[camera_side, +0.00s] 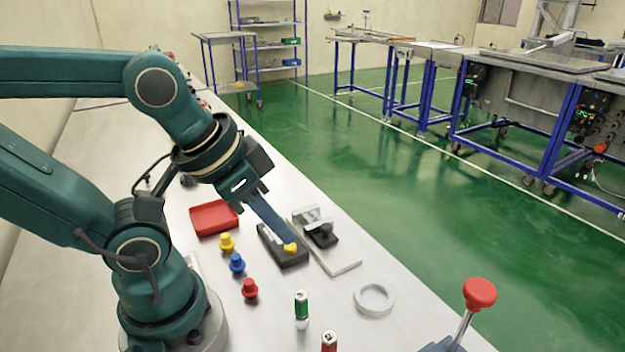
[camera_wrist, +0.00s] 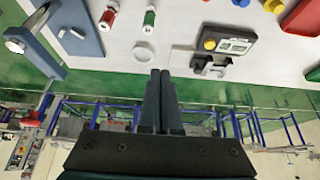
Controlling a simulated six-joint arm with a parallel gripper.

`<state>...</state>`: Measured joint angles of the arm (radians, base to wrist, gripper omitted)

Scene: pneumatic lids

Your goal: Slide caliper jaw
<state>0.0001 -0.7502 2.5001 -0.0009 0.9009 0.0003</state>
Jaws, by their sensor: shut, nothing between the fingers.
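The caliper seems to be the dark block (camera_side: 276,235) with a yellow knob (camera_side: 290,247) at one end, in the middle of the bench. In the wrist view the dark block (camera_wrist: 238,34) shows a small pale display, and the yellow knob (camera_wrist: 210,44) is at its left end. Grey-and-black jaw-like parts (camera_side: 318,228) stand beside it on a pale plate (camera_side: 346,262); in the wrist view they show as two dark pieces (camera_wrist: 208,66). My gripper (camera_wrist: 162,73) is shut and empty. In the side view its long fingers cross in front of the dark block; contact cannot be told.
A red tray (camera_side: 213,217) lies left of the block. Yellow (camera_side: 226,242), blue (camera_side: 237,262) and red (camera_side: 250,289) knobs stand in a row. A green-and-white cylinder (camera_side: 302,305), a red cylinder (camera_side: 329,342), a white ring (camera_side: 374,297) and a red-knobbed lever (camera_side: 480,293) are nearer.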

